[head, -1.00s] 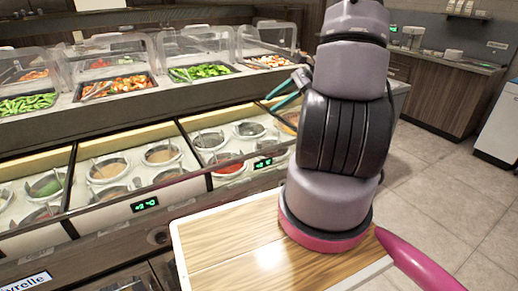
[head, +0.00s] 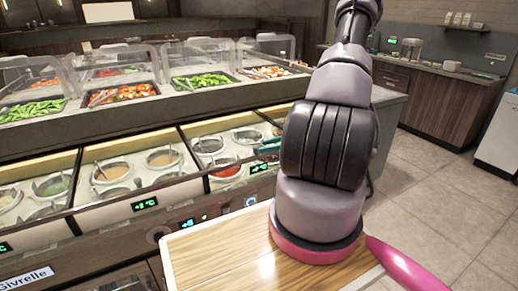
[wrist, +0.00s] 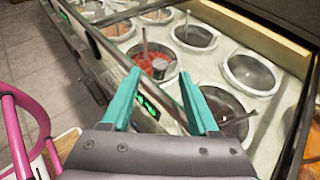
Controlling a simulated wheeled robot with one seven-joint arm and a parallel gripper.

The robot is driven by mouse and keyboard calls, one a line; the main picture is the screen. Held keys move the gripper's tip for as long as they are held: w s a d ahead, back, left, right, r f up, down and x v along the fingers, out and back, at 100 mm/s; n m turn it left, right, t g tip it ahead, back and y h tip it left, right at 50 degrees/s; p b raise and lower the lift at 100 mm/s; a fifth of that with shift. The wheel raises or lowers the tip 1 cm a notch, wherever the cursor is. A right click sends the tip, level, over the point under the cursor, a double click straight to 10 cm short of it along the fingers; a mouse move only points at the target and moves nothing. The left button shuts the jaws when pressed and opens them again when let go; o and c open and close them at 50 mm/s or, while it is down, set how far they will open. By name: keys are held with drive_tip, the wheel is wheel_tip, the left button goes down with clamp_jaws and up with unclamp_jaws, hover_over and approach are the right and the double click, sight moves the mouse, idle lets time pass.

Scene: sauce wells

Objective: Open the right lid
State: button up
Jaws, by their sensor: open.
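My gripper (head: 268,146) has teal fingers, and in the head view it is at the front edge of the right part of the sauce counter, partly behind my arm. In the wrist view my gripper (wrist: 162,80) is open and empty, its fingertips apart over the dark front rail. The right lid (head: 225,128) seems to be a clear dark-framed panel lying shut over the wells; its right part is hidden by my arm. Under it are a red sauce well (wrist: 163,66) and several dark wells (wrist: 250,74). I cannot tell whether a finger touches the lid.
Sections with other sauce wells (head: 112,172) lie to the left. A lit temperature display (head: 145,204) is on the front panel. A wooden board (head: 215,262) is in front of the counter. Clear food covers (head: 205,55) stand behind. The tiled floor (head: 440,190) is free at right.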

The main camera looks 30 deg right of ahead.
drive_tip(key=shift+x, duration=1.85)
clamp_jaws()
